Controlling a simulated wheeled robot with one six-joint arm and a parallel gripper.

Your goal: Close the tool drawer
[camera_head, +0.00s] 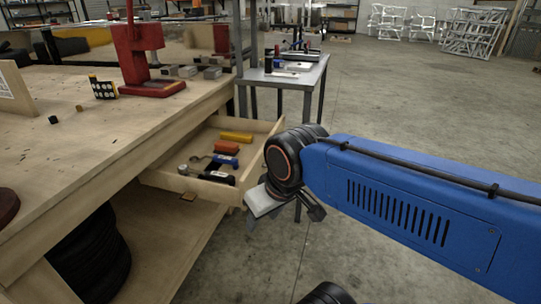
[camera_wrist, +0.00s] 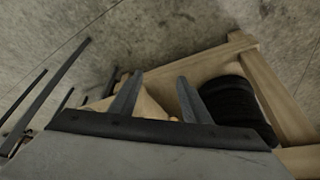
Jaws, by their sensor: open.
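The tool drawer (camera_head: 262,127) is a pale wooden box, pulled out from under the workbench's top. It holds a yellow tool (camera_head: 236,138), an orange one (camera_head: 227,147), a blue one (camera_head: 226,160) and a long dark one (camera_head: 207,175). My gripper (camera_head: 305,212) hangs to the right of the drawer's front corner, tilted down, apart from the knob. In the wrist view its two fingers (camera_wrist: 158,88) stand apart with nothing held. Pale wood shows behind them, partly hidden by the gripper; I cannot tell whether it touches.
The wooden workbench (camera_head: 75,135) fills the left, with a red press (camera_head: 138,55) on top and black tyres (camera_head: 88,262) below. A grey metal table (camera_head: 284,76) stands behind the drawer. Concrete floor (camera_head: 400,115) is open at the right.

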